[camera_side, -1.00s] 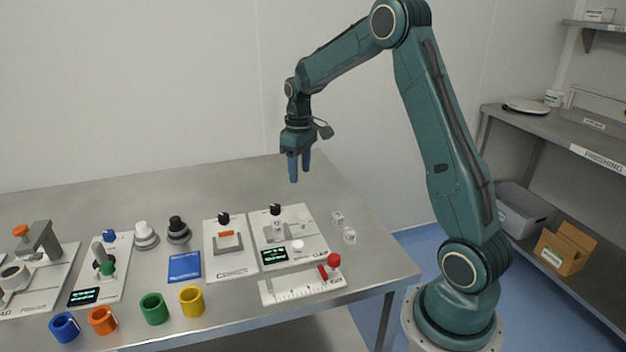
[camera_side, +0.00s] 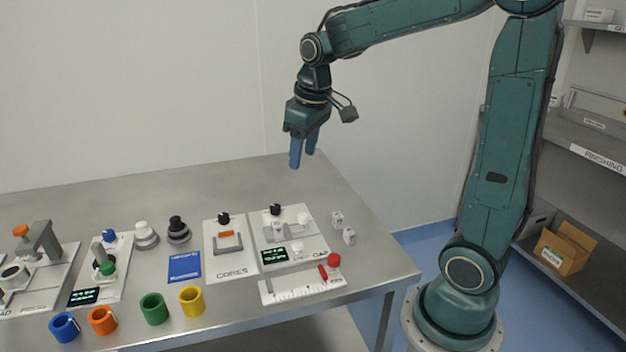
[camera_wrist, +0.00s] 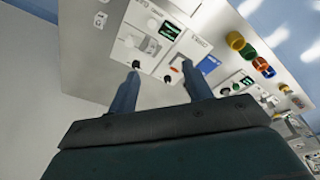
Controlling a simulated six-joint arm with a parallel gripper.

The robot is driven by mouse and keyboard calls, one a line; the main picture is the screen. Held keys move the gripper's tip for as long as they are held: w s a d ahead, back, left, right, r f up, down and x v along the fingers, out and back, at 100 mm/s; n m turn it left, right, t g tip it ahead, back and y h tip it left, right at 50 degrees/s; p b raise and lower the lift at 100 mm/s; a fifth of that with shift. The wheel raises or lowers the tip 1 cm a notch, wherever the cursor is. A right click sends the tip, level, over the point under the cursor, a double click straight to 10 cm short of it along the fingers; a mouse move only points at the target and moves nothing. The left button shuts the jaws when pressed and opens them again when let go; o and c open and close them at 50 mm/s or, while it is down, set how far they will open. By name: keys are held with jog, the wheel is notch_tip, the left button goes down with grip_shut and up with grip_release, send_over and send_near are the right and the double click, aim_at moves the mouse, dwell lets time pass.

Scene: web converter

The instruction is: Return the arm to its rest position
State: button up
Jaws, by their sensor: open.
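My gripper (camera_side: 302,152) hangs in the air above the back right part of the steel table (camera_side: 215,185), its blue fingers pointing down. In the wrist view my gripper (camera_wrist: 162,88) shows two fingers apart with nothing between them. Below it on the table stand the CORES panel (camera_side: 229,266) and a white panel with a small green display (camera_side: 274,256). No object touches the fingers.
Shelving with a cardboard box (camera_side: 566,249) stands far right.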

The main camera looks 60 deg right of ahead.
jog(key=s+a+r+t, duration=0.1)
jog(key=s+a, duration=0.4)
jog(key=s, duration=0.3)
jog(key=s+a+t, duration=0.2)
jog(key=s+a, duration=0.2)
jog(key=s, duration=0.4)
jog(key=shift+s+a+r+y, duration=0.3)
jog(key=shift+s+a+r, duration=0.05)
jog(key=shift+a, duration=0.05)
jog(key=shift+o, duration=0.2)
jog(key=shift+w, duration=0.1)
